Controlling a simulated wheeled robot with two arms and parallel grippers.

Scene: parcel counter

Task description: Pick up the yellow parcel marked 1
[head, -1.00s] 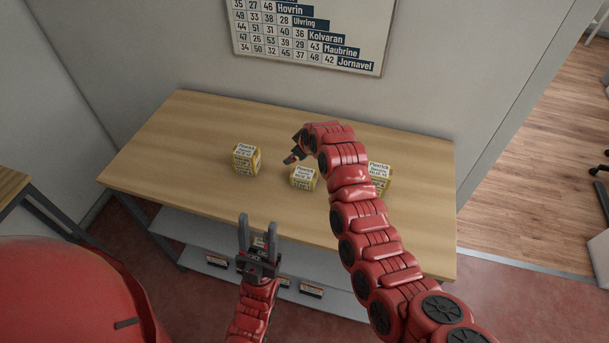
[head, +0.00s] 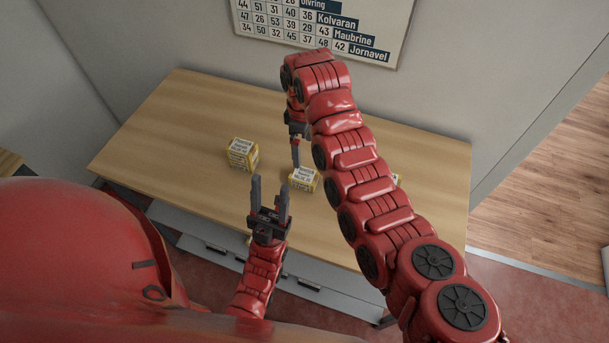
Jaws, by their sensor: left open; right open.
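Three yellow parcels with white labels are on the wooden table. The left parcel (head: 242,154) stands clear. The middle parcel (head: 303,180) is partly covered by my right arm. The right parcel (head: 396,179) is almost wholly hidden behind my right arm. The label marks are too small to tell which one is 1. My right gripper (head: 296,163) points down just behind and left of the middle parcel; its jaws are seen edge-on and hold nothing visible. My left gripper (head: 269,188) is open and empty, fingers pointing up, in front of the middle parcel near the table's front edge.
The wooden table (head: 190,120) has free room at the left and back. A shelf (head: 205,258) with labelled fronts is below it. A chart (head: 320,22) with numbers and names hangs on the wall behind. My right arm crosses the table's right half.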

